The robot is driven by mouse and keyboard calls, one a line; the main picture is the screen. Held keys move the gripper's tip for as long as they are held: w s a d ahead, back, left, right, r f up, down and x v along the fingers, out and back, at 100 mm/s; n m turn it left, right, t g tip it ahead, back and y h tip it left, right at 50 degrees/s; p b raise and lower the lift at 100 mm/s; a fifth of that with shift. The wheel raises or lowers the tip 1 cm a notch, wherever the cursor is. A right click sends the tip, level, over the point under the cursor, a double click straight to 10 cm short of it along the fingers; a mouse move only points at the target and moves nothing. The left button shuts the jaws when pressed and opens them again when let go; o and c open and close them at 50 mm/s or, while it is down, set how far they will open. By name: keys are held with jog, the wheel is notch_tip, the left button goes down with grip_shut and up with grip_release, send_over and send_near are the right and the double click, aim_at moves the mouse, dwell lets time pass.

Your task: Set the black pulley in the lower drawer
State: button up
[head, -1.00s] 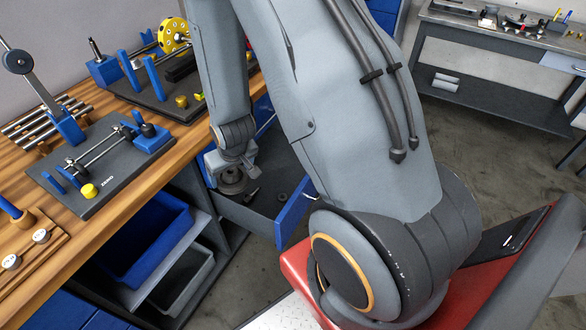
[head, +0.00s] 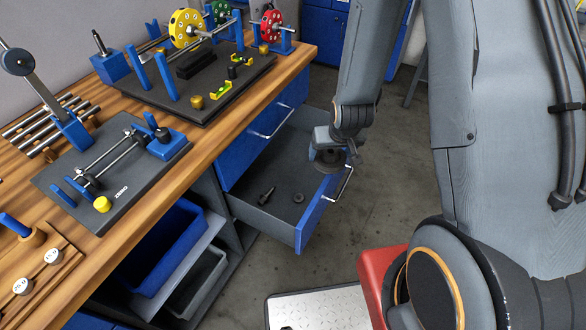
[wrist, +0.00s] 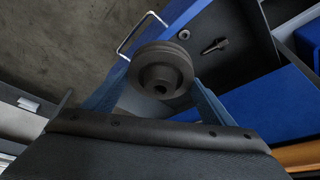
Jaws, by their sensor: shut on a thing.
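The black pulley (wrist: 162,72) is a dark grooved disc with a hub and central hole, held between the two fingers of my gripper (head: 328,152). In the head view the pulley (head: 327,160) shows as a dark round shape under the gripper, partly hidden. The lower drawer (head: 245,209) is pulled open, with a grey inside and a blue front. My gripper is at the drawer's right end near the blue front and wire handle (head: 338,185). In the wrist view the pulley overlaps the drawer front; its height above it is hard to tell.
A dark bolt-like part (head: 266,195) and a small dark ring (head: 299,197) lie in the drawer. The closed upper blue drawer (head: 262,128) is above it. The wooden bench (head: 140,215) carries fixtures and wheels. The drawer floor around the small parts is clear.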

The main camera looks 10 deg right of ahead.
jog(key=w+d+m+p, duration=0.1)
jog(key=w+d+p, duration=0.15)
jog(key=w, duration=0.45)
jog(key=m+h+b, duration=0.1)
jog(key=m+b, duration=0.1)
jog(key=b, duration=1.2)
send_over(314, 171)
notch_tip(314, 171, down, 19)
jog(key=f, duration=0.1)
jog(key=f+b, duration=0.1)
jog(key=f, duration=0.3)
jog(key=shift+w+f, duration=0.1)
jog(key=shift+w, duration=0.15)
jog(key=shift+f, duration=2.55)
jog(key=shift+f, duration=0.1)
jog(key=o, duration=1.7)
jog(key=shift+s+f+b, duration=0.1)
jog(key=shift+f+b, duration=0.05)
jog(key=shift+b, duration=0.15)
jog(key=shift+o, duration=0.5)
